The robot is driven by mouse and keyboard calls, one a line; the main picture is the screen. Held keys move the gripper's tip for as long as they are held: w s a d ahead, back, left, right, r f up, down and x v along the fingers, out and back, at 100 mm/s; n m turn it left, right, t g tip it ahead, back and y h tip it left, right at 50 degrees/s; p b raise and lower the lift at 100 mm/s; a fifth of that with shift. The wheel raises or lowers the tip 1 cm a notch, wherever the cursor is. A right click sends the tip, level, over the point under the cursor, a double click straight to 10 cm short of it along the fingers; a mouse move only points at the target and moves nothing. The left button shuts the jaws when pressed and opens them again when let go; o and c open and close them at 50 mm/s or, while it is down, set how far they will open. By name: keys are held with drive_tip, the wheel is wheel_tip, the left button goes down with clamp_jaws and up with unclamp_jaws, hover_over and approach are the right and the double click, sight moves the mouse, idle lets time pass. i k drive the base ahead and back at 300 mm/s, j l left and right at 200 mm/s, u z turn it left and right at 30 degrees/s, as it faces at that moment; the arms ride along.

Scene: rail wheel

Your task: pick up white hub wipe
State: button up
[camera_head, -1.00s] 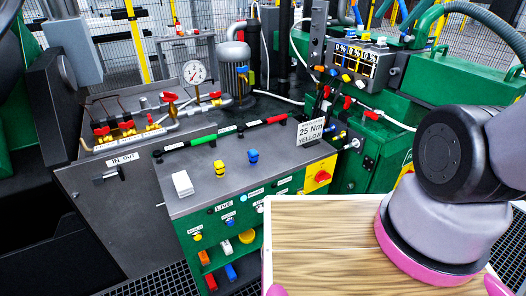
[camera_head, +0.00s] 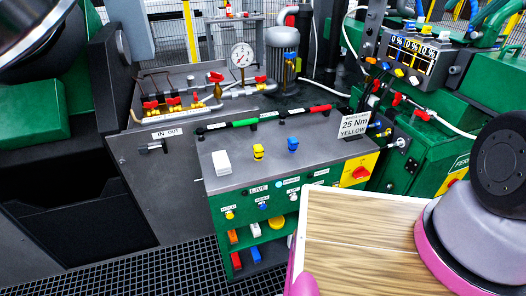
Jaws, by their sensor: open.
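A white block, which looks like the white hub wipe (camera_head: 221,162), lies on the left part of the grey top (camera_head: 235,182) of a green cabinet. It stands apart from the yellow and blue pieces to its right, and nothing covers it. A smaller white piece (camera_head: 255,230) sits in the cabinet's upper shelf. My arm (camera_head: 470,225), grey with a pink ring, shows at the right edge.
A yellow piece (camera_head: 258,152) and a blue piece (camera_head: 292,145) stand on the cabinet top. Green and red handles (camera_head: 245,123) line its back edge, with a 25 Nm sign (camera_head: 354,125) at right. A wood-topped board (camera_head: 355,235) is in front. Grating floor (camera_head: 150,270) lies open at left.

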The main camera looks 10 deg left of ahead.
sight(222, 165)
drive_tip(key=u, duration=1.3)
